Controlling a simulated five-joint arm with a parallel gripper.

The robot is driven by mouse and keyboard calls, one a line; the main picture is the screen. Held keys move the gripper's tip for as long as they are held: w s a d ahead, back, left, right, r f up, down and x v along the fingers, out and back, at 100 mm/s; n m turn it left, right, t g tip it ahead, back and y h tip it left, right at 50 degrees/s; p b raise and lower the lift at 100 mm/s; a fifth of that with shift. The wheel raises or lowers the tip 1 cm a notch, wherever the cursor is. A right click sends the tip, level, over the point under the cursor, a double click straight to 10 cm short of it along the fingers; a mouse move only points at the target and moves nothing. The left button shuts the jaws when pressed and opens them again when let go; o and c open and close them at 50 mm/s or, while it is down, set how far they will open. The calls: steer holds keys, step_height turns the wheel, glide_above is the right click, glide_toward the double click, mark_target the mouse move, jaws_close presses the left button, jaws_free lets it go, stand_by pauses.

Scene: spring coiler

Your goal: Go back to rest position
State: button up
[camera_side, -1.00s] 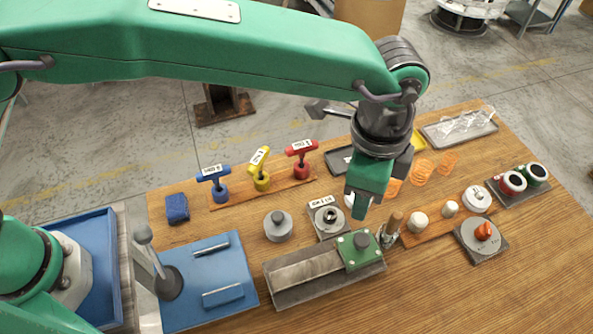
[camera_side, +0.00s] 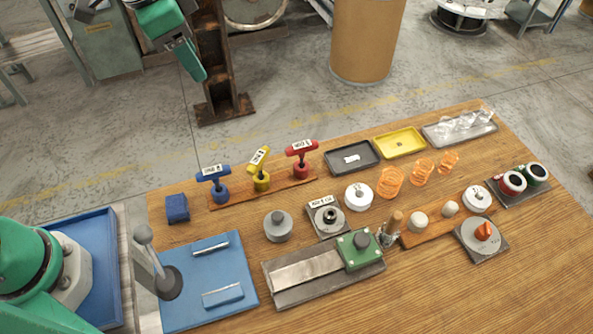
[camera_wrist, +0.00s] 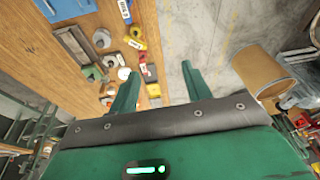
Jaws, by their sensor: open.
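My gripper (camera_side: 190,59) is at the top of the side view, high above the floor beyond the back edge of the table.
The table holds blue (camera_side: 213,177), yellow (camera_side: 259,165) and red (camera_side: 301,150) T-handles, a green block (camera_side: 353,258) on a metal slide, a blue mat (camera_side: 185,270) and orange coils (camera_side: 390,181). A rusty post (camera_side: 217,60) and a brown drum (camera_side: 368,40) stand behind.

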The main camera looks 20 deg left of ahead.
steer(key=s+a+f+n+t+y, duration=0.1)
steer(key=s+a+f+n+t, duration=0.1)
steer(key=s+a+n, duration=0.6)
steer(key=s+a+f, duration=0.1)
steer(key=s+a, duration=0.3)
steer(key=a, duration=0.5)
steer(key=shift+s+a+f+t, duration=0.2)
steer(key=shift+s+a+t, duration=0.05)
steer(key=shift+s+t, duration=0.15)
stand_by(0.6)
